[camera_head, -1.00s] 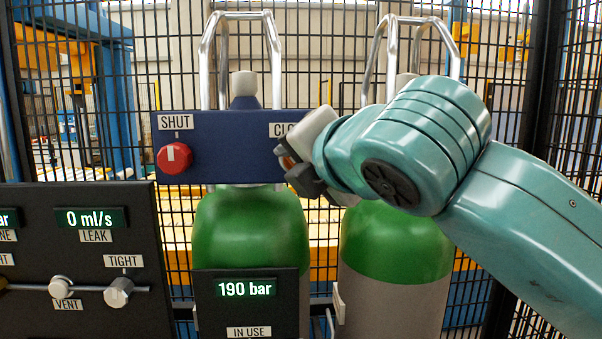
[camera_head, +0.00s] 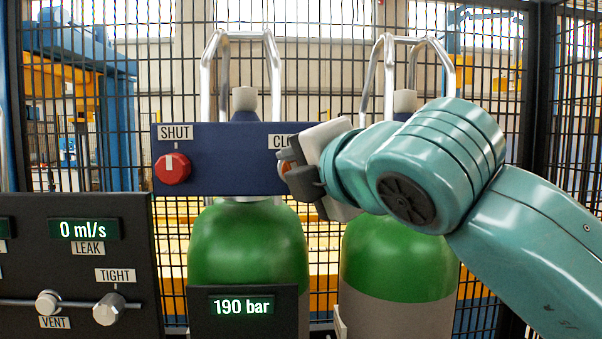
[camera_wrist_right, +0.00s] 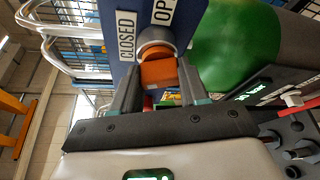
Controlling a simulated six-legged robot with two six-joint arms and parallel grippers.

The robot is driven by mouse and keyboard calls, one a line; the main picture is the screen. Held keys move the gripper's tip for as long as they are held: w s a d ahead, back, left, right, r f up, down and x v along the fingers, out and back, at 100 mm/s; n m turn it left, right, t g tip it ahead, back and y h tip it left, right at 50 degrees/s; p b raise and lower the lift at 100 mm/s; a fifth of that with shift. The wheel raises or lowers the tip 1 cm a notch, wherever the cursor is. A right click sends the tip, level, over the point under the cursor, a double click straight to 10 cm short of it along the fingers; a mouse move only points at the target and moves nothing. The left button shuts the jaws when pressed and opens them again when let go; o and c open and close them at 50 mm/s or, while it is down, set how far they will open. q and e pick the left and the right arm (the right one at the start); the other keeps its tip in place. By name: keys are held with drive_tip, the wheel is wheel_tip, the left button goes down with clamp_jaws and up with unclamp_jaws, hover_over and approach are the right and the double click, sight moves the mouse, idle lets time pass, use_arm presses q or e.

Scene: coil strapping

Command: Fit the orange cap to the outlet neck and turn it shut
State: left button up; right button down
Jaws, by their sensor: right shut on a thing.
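The orange cap (camera_wrist_right: 158,73) sits between the two dark fingers of my right gripper (camera_wrist_right: 160,92) in the right wrist view, and the gripper is shut on it. The cap's far end meets a grey ring, the outlet neck (camera_wrist_right: 151,35), on the blue panel. I cannot tell how far it is engaged. In the head view my right gripper (camera_head: 305,184) is at the right end of the blue panel (camera_head: 235,152), and only a sliver of orange shows beside its fingers. My left gripper is not in view.
A red knob (camera_head: 172,169) labelled SHUT is at the panel's left. Green-topped cylinders (camera_head: 245,245) with metal guards stand below and behind. A black gauge board (camera_head: 75,265) with a vent knob reads 0 ml/s; another display (camera_head: 241,306) reads 190 bar. Mesh fencing closes the back.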

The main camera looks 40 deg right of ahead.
drive_tip(key=shift+f, duration=0.1)
drive_tip(key=shift+b, duration=0.4)
drive_tip(key=shift+c, duration=0.9)
unclamp_jaws()
drive_tip(key=s+a, duration=0.2)
drive_tip(key=s, duration=0.1)
drive_tip(key=s+a+b, duration=0.1)
drive_tip(key=s, duration=0.1)
drive_tip(key=shift+s, duration=0.15)
